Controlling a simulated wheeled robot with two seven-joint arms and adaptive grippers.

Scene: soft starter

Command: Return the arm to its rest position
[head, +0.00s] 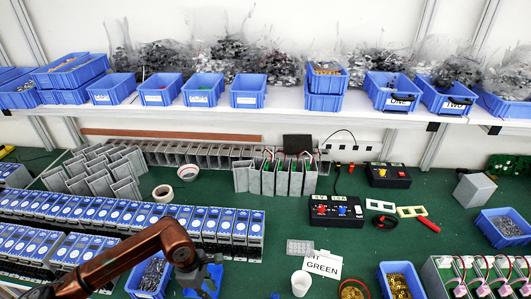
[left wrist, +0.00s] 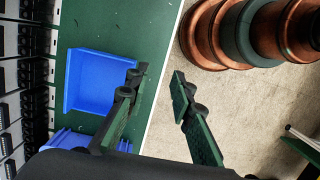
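My left arm (head: 130,258) reaches in from the lower left over the front of the green bench. My left gripper (left wrist: 160,92) has its two fingers well apart with nothing between them. In the left wrist view an empty blue bin (left wrist: 85,78) lies just left of the fingers, and bare floor (left wrist: 235,110) shows to their right. In the head view the gripper is at the bottom edge, over or beside the blue bin (head: 214,278), and its fingertips are hard to make out. My right gripper is in neither view.
A blue bin of screws (head: 147,279) stands beside the arm. Rows of blue-faced starter units (head: 150,215) fill the left of the bench (head: 262,265). A white cup (head: 301,283), a label card (head: 322,264) and a brass parts bin (head: 398,282) are to the right.

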